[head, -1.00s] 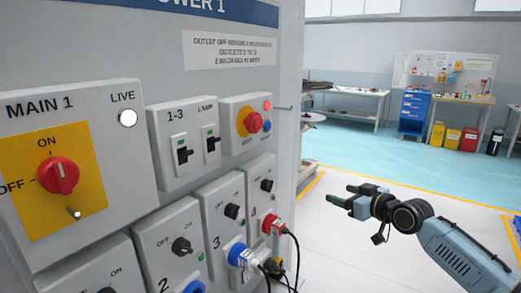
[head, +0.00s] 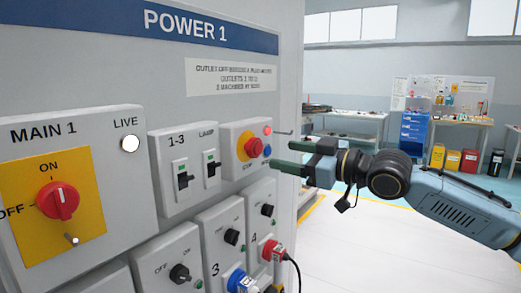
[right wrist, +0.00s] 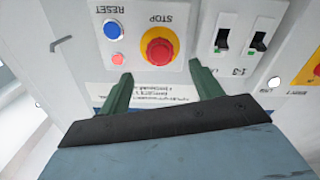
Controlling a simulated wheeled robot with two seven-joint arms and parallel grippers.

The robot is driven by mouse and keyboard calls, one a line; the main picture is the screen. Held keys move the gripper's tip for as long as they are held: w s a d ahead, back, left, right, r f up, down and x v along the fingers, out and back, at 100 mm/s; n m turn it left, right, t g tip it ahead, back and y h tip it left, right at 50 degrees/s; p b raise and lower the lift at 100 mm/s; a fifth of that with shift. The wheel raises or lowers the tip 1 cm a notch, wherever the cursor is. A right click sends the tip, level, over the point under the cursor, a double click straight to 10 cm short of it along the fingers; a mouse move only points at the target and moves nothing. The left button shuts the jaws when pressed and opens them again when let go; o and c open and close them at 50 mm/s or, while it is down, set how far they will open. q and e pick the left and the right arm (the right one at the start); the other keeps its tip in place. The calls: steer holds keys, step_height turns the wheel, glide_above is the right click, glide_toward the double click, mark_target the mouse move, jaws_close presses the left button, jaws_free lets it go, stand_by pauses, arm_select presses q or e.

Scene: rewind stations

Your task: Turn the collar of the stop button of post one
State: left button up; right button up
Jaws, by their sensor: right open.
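The stop button (head: 253,147) is a red mushroom head on a yellow plate, on a grey box at the right edge of the POWER 1 panel. In the right wrist view the red stop button (right wrist: 159,51) shows upside down, with STOP lettered by it. A separate collar cannot be made out clearly. My right gripper (head: 281,156) is open and empty, its two green fingers pointing left at the stop box. In the right wrist view its fingertips (right wrist: 160,77) are spread to either side, below the button and apart from it. My left gripper is not in view.
A blue reset button (right wrist: 112,30) and a red lamp (right wrist: 117,59) sit beside the stop button. A thin hook (head: 283,133) sticks out at the panel's edge. Switches 1-3 and LAMP (head: 210,169) are left of it. Plugs with cables (head: 272,251) hang below.

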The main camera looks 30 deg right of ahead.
mark_target(260, 150)
steer(key=p+x, duration=0.2)
steer(key=shift+w+a+r, duration=0.1)
steer(key=shift+w+r, duration=0.1)
steer(key=shift+w, duration=0.2)
steer(key=shift+w+a+p, duration=0.2)
steer(key=shift+w+p, duration=0.25)
steer(key=shift+w, duration=0.15)
steer(key=shift+f+p+x, duration=0.2)
steer(key=shift+p+x, duration=0.4)
steer(key=shift+x, duration=1.4)
steer(key=shift+a, duration=0.1)
